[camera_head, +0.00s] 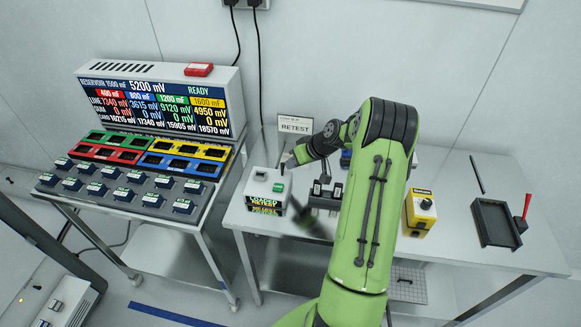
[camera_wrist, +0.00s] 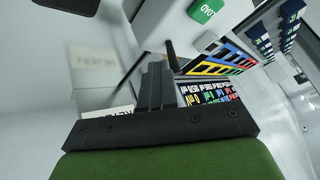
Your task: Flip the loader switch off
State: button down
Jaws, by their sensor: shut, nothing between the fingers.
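A white box (camera_head: 258,183) with a green button and a lit text display on its front stands at the left end of the right-hand table. I take it for the loader. In the wrist view its green button (camera_wrist: 205,11) reads "LOAD". A thin dark lever (camera_wrist: 172,54) stands out near the box, just beyond my fingertips; I cannot tell which way it is set. My gripper (camera_wrist: 158,72) is shut and empty, its dark fingers together. In the head view my gripper (camera_head: 287,162) is at the back of the box, close above it; contact cannot be told.
A "RETEST" sign (camera_head: 295,125) stands behind the box. A dark fixture (camera_head: 325,192) is right of it, partly behind my arm. A yellow button box (camera_head: 420,212) and a dark tray (camera_head: 495,222) are further right. A display console (camera_head: 160,90) fills the left table.

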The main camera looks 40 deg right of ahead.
jog(key=shift+a+f+b, duration=0.1)
jog(key=shift+b, duration=0.2)
jog(key=b, duration=0.2)
jog(key=a+t+h+b, duration=0.1)
jog(key=b, duration=0.1)
jog(key=shift+s+f+n+b, duration=0.15)
jog(key=shift+s+n+b, duration=0.2)
jog(key=shift+s+n, duration=0.05)
jog(key=shift+s+a+t+b, duration=0.3)
jog(key=shift+b, duration=0.75)
jog(key=shift+r, duration=0.25)
jog(key=shift+w+d, duration=0.1)
jog(key=shift+w+d+f, duration=0.3)
jog(key=shift+w+d, duration=0.15)
jog(key=shift+d, duration=0.1)
